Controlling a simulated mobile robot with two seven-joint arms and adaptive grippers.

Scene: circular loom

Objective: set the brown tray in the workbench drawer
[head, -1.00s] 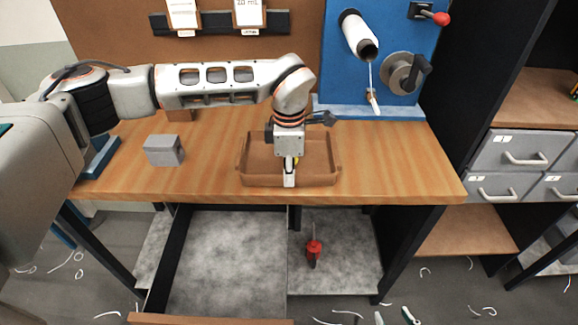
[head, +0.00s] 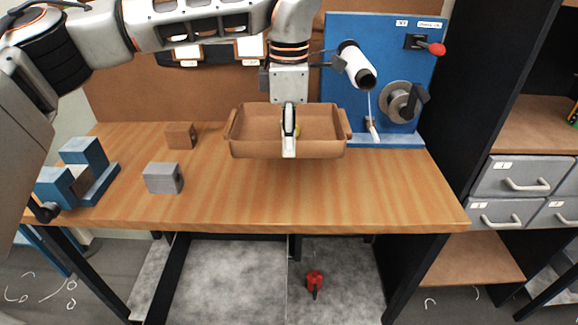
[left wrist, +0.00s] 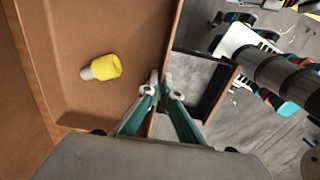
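The brown tray (head: 255,147) is a shallow rectangular pan held level above the workbench top, toward the right of its middle. My left gripper (head: 289,148) is shut on its near wall, one finger on each side. The left wrist view shows the fingertips (left wrist: 160,88) pinching the tray wall (left wrist: 171,40). A yellow and grey piece (left wrist: 102,68) lies inside the tray. The workbench drawer (head: 228,277) is pulled out below the bench top, its grey floor bare where it shows. Its front is out of the head view. My right gripper is not in view.
A grey block (head: 162,178), a brown block (head: 181,135) and a blue stand (head: 85,160) occupy the bench's left. A blue panel (head: 385,60) with crank and spool stands at the back right. A red-topped item (head: 314,280) sits right of the drawer. The front bench top is clear.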

